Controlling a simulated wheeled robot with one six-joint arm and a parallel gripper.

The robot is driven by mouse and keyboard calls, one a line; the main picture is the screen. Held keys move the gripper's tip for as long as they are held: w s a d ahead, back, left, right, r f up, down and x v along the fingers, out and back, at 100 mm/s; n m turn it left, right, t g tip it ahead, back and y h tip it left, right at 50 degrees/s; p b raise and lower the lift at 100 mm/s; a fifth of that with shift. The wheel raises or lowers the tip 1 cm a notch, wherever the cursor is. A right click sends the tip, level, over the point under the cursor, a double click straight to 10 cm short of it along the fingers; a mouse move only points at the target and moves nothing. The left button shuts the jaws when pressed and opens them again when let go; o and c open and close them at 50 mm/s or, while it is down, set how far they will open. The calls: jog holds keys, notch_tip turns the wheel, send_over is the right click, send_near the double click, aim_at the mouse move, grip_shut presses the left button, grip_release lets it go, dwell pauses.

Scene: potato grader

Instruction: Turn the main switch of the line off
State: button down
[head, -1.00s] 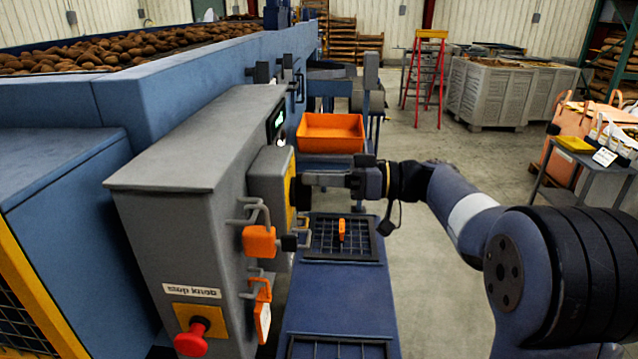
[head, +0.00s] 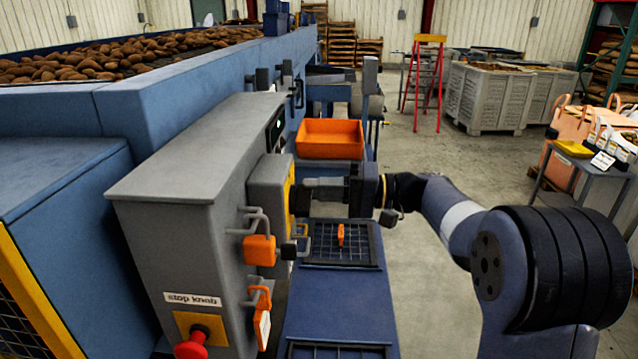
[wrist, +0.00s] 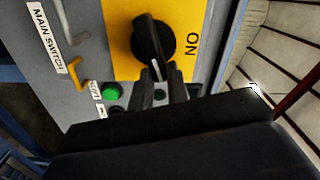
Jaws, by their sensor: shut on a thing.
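The main switch is a black rotary knob (wrist: 152,42) on a yellow plate (wrist: 118,30) in the wrist view. A label reading ON is beside it, and a MAIN SWITCH label (wrist: 47,36) is on the grey panel. A small pale mark shows at the knob's lower end, by my fingers. My gripper (wrist: 167,88) is shut on the knob. In the head view my gripper (head: 297,197) reaches the yellow plate on the side of the grey box (head: 268,195); the knob is hidden there.
A red stop knob (head: 192,345) projects from the cabinet's near face. Orange padlocks (head: 260,250) hang on hooks below the switch box. A green button (wrist: 110,91) is near the switch. An orange bin (head: 330,138) stands beyond my gripper. Open floor lies to the right.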

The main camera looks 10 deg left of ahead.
jog(key=shift+w+f+m+p, duration=0.1)
jog(key=shift+f+m+p, duration=0.2)
jog(key=shift+m, duration=0.6)
jog(key=shift+f+m+p, duration=0.1)
jog(key=shift+m+p, duration=0.25)
jog(key=shift+m, duration=0.55)
jog(key=c, duration=1.4)
grip_release()
jog(key=shift+o, duration=0.2)
jog(key=shift+d, duration=0.1)
jog(key=d+b, duration=0.2)
jog(key=d, duration=0.8)
jog(key=shift+w+d, duration=0.3)
jog(key=shift+d, duration=0.05)
